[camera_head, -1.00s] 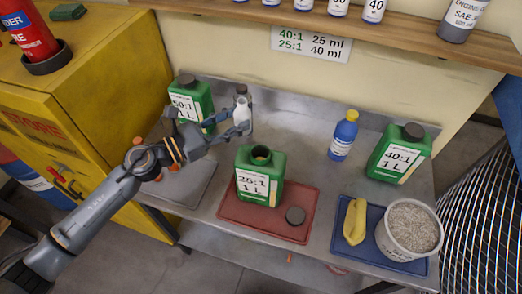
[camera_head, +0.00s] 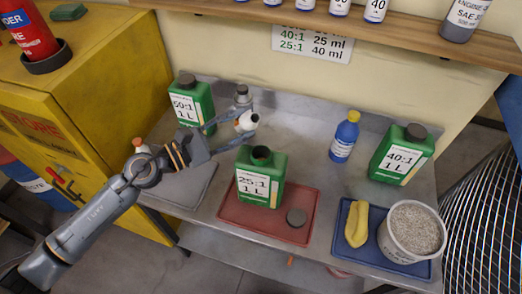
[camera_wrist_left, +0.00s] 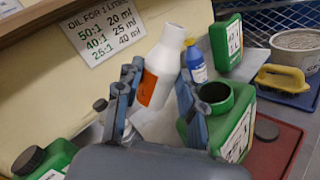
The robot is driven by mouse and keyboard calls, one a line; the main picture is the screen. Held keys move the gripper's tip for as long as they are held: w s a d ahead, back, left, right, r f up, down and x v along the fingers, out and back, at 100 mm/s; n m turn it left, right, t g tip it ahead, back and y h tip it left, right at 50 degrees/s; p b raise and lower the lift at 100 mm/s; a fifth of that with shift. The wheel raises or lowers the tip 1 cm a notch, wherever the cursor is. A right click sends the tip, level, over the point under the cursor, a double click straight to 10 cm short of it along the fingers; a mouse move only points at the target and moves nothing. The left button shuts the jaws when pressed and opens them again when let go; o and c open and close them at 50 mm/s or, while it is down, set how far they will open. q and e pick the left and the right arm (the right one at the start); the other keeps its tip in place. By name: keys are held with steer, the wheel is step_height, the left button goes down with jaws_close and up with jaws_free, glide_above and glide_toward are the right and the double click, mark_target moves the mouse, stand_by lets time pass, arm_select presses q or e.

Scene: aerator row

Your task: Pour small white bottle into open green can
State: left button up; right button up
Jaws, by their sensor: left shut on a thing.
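My left gripper (camera_head: 232,122) is shut on the small white bottle (camera_head: 247,121), which is tilted in the air behind and a little left of the open green can. In the left wrist view the white bottle (camera_wrist_left: 163,68) with an orange label stands between the two fingers (camera_wrist_left: 156,105), its neck at the upper right. The open green can (camera_head: 261,190), labelled 25:1, stands upright on a red tray (camera_head: 233,212). Its dark mouth also shows in the wrist view on this can (camera_wrist_left: 217,93), right of the fingers. The bottle is apart from it. My right gripper is out of view.
A dark cap (camera_head: 296,216) lies on the red tray. Capped green cans stand at the left (camera_head: 193,100) and right (camera_head: 402,155). A blue bottle (camera_head: 343,138), a grey-capped bottle (camera_head: 241,96), and a blue tray (camera_head: 345,215) with a yellow item and a tub (camera_head: 412,230) are nearby.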

mark_target(237, 129)
arm_select(q)
steer(key=shift+w+a+f+m+b, duration=0.1)
steer(key=shift+f+m+b, duration=0.45)
steer(key=shift+m, duration=0.15)
steer(key=shift+w+a+f+m+b, duration=0.15)
steer(key=shift+w+f+m+b, duration=0.2)
steer(key=shift+m+b, duration=0.5)
steer(key=shift+w+a+f+m+b, duration=0.1)
steer(key=shift+f+m+b, duration=0.1)
steer(key=shift+m+b, duration=0.55)
steer(key=shift+w+a+f+m+b, duration=0.1)
steer(key=shift+f+m+b, duration=0.1)
steer(key=shift+m, duration=0.9)
steer(key=shift+r+m, duration=0.3)
steer(key=shift+m, duration=0.1)
steer(key=shift+r+m+b, duration=0.25)
steer(key=shift+m+b, duration=0.15)
steer(key=shift+b, duration=0.1)
steer(key=shift+b, duration=0.35)
steer(key=shift+f+m+b, duration=0.25)
steer(key=shift+m+b, duration=0.55)
steer(key=shift+b, duration=0.2)
steer(key=shift+s+d+f+m+b, duration=0.1)
steer(key=shift+s+f+m+b, duration=0.1)
steer(key=shift+m+b, duration=0.9)
